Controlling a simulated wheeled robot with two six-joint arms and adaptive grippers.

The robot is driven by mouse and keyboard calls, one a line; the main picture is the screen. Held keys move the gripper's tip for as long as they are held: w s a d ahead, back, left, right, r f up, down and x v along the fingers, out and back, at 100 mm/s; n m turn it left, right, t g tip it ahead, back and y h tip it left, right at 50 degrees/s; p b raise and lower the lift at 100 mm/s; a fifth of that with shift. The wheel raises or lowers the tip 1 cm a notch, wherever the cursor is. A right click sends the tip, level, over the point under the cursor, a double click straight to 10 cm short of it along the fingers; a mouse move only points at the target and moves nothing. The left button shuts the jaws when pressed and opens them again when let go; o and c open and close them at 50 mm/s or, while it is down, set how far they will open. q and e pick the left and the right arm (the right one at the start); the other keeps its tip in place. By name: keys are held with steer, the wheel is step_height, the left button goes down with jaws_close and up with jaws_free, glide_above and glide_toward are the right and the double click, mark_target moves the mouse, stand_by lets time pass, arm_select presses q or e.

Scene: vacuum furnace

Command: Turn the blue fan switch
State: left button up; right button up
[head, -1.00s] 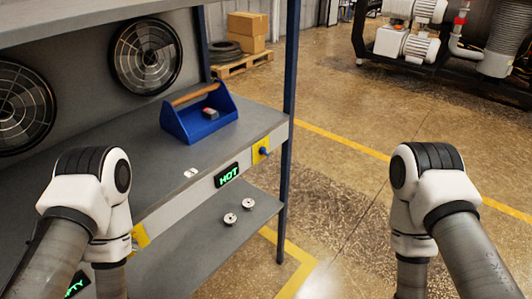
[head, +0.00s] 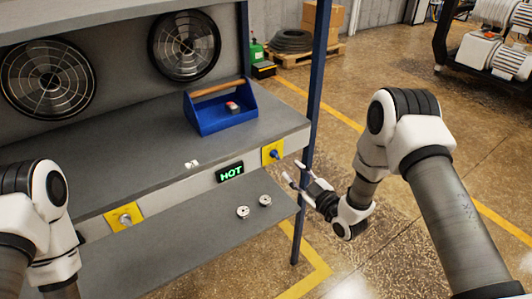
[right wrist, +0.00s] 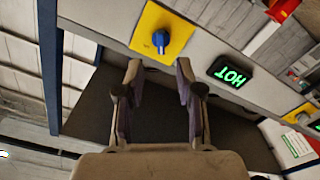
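The blue fan switch (head: 277,154) sits on a yellow plate on the front edge of the shelf, near the blue post. It also shows in the right wrist view (right wrist: 161,41), with its yellow plate around it. My right gripper (head: 292,172) is open and empty in front of the switch, a little to its right. In the right wrist view the open fingers (right wrist: 158,70) point at the switch, with a gap between the fingertips and the knob. My left arm is at the left edge, but its gripper is out of view.
A green HOT display (head: 230,171) is left of the switch. A silver knob on a yellow plate (head: 125,216) is farther left. A blue toolbox (head: 227,117) stands on the shelf. A blue post (head: 313,95) rises beside my right gripper. Two round pieces (head: 243,212) lie below.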

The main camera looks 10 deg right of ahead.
mark_target(278, 157)
steer(key=p+x, duration=0.1)
steer(key=x, duration=0.7)
steer(key=shift+a+r, duration=0.1)
steer(key=shift+a, duration=0.1)
jaws_close()
